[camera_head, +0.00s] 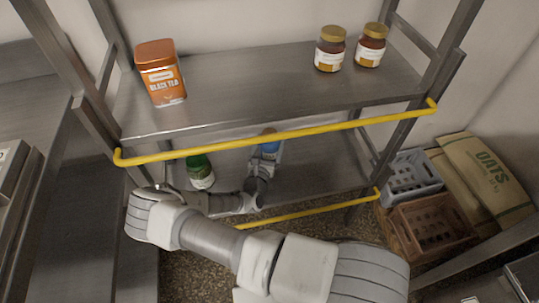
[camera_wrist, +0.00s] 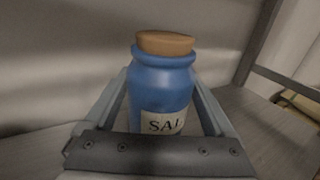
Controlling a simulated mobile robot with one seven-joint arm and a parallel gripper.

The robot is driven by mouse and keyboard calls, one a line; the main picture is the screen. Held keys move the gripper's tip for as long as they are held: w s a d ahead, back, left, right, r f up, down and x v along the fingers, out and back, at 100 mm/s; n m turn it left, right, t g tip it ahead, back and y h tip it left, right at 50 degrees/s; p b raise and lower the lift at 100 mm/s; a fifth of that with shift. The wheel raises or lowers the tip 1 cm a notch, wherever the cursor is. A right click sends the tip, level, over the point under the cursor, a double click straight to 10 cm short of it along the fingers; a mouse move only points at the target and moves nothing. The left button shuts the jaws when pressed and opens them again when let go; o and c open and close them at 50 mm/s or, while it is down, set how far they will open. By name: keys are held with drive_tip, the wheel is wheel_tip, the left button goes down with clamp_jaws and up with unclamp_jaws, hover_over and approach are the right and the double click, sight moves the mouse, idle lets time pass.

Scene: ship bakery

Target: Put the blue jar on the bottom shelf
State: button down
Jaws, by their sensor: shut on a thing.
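The blue jar (camera_wrist: 162,88) has a cork lid and a label reading "SAL". My gripper (camera_wrist: 160,110) is shut on it, with one finger on each side in the wrist view. In the head view the blue jar (camera_head: 270,148) shows just below the upper yellow rail, at the end of my gripper (camera_head: 268,160). It is over the bottom shelf (camera_head: 310,165), upright or nearly so. Whether its base touches the shelf is hidden by my gripper.
A green-lidded jar (camera_head: 200,172) stands on the bottom shelf, left of my gripper. Yellow rails (camera_head: 290,134) run along the shelf fronts. The top shelf (camera_head: 240,92) holds an orange tea tin (camera_head: 160,75) and two brown jars (camera_head: 330,50). Crates (camera_head: 430,222) stand at right.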

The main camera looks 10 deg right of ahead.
sight(270, 151)
drive_tip(key=shift+f+b, duration=1.9)
drive_tip(key=shift+b, duration=0.35)
drive_tip(key=shift+f, duration=0.1)
unclamp_jaws()
drive_tip(key=shift+f, duration=0.1)
drive_tip(key=p+v, duration=0.3)
drive_tip(key=v, duration=0.9)
